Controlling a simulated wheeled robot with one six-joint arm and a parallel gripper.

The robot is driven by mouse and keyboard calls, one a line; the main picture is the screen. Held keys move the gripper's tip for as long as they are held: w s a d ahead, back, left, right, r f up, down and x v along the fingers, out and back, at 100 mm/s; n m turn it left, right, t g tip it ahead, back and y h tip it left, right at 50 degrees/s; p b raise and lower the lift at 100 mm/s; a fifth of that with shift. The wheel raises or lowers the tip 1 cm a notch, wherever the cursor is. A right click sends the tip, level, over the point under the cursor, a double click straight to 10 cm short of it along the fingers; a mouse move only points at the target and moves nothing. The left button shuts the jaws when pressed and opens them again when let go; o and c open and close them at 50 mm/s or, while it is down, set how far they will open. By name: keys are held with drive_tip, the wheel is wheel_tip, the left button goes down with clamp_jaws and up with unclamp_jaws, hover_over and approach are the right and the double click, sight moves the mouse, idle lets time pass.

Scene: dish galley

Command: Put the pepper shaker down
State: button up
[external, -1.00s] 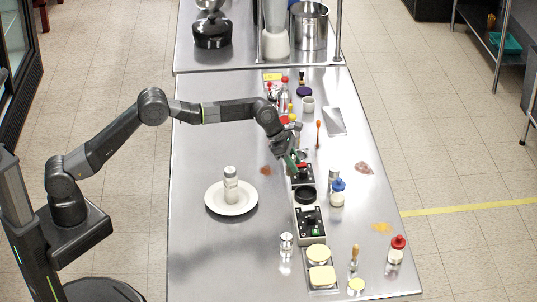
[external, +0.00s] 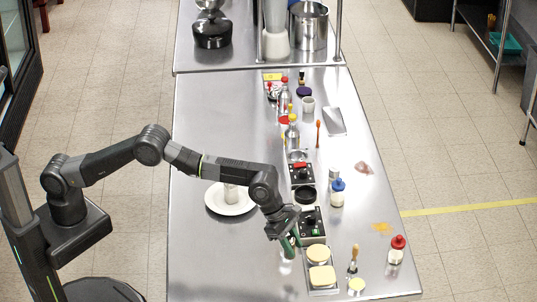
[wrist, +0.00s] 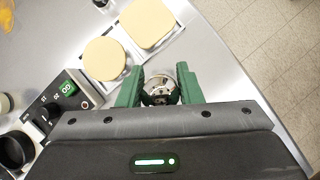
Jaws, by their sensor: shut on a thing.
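The pepper shaker (wrist: 160,88) is a small glass and metal shaker with a silver top. In the wrist view it sits between the two green fingers of my gripper (wrist: 160,92). In the external view my gripper (external: 289,246) is low over the counter, left of the yellow pads, and shut on the shaker. The fingers and wrist hide most of the shaker there. I cannot tell whether its base touches the steel counter (external: 215,255).
Two yellow pads on a tray (external: 320,265) lie just right of my gripper. A black control unit (external: 312,224) is behind it. The counter's front left is clear.

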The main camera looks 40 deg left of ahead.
wheel_tip(320, 180, down, 8)
drive_tip(key=shift+r+p, duration=0.2)
drive_tip(key=shift+p, duration=0.4)
drive_tip(key=shift+f, duration=0.15)
drive_tip(key=o, duration=1)
drive_tip(key=w+b+v, duration=0.1)
drive_tip(key=b+v, duration=0.1)
drive_tip(key=v, duration=1)
drive_tip(key=shift+s, duration=0.4)
drive_tip(key=shift+d, duration=0.1)
